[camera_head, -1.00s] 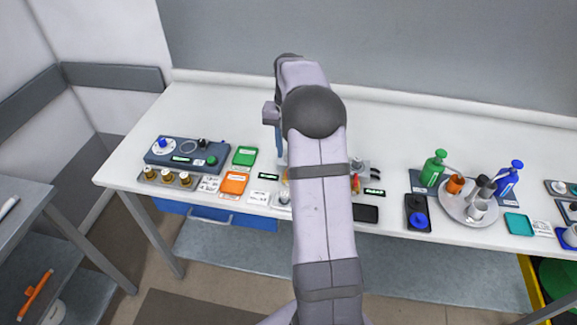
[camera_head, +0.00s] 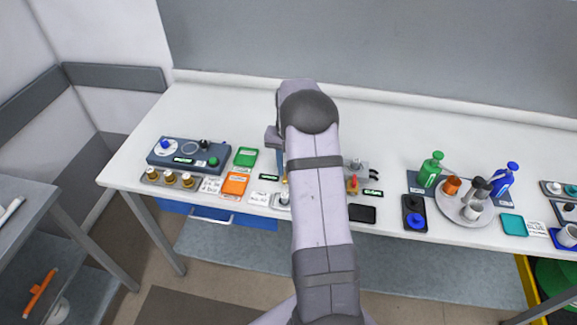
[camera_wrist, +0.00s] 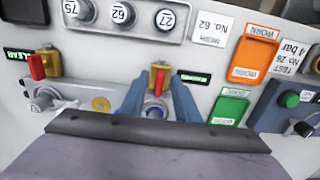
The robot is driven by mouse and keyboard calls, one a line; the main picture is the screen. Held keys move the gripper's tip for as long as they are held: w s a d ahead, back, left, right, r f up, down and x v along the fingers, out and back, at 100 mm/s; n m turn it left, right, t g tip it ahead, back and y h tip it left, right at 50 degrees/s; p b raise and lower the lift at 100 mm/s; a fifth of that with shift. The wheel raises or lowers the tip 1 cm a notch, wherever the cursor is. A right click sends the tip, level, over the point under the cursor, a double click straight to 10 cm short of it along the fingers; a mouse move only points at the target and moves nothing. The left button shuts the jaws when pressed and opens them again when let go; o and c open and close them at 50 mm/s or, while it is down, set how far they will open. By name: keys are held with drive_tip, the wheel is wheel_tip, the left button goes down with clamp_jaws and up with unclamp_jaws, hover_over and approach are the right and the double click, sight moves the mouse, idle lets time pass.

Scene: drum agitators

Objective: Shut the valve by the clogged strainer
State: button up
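Two small valves with red handles show in the wrist view. One red handle (camera_wrist: 159,80) with yellow on it stands at the middle, between the two blue fingers of my gripper (camera_wrist: 157,90). The fingers are apart, and I cannot tell whether they touch the handle. A small dark display (camera_wrist: 195,78) with green text beside this valve is too small to read for certain. The other red handle (camera_wrist: 37,66) is at the left, by a display reading CLEAR (camera_wrist: 20,55) and a grey strainer body (camera_wrist: 45,97).
Orange (camera_wrist: 253,58) and green (camera_wrist: 230,106) trays lie to the right in the wrist view. In the head view, a dark phone-like slab (camera_head: 362,213) and a round tray with bottles (camera_head: 462,209) stand right. The table's back is clear.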

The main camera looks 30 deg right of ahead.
clamp_jaws()
drive_tip(key=shift+m, duration=0.5)
drive_tip(key=m, duration=0.2)
drive_tip(key=shift+w+a+m+b, duration=0.1)
drive_tip(key=shift+m+b, duration=0.2)
drive_tip(key=m, duration=0.3)
drive_tip(key=shift+w+m, duration=0.15)
drive_tip(key=shift+m, duration=0.25)
drive_tip(key=m, duration=0.5)
drive_tip(key=shift+w+b, duration=0.2)
drive_tip(key=shift+b, duration=0.1)
drive_tip(key=m, duration=0.5)
drive_tip(key=shift+w, duration=0.15)
drive_tip(key=shift+m, duration=0.4)
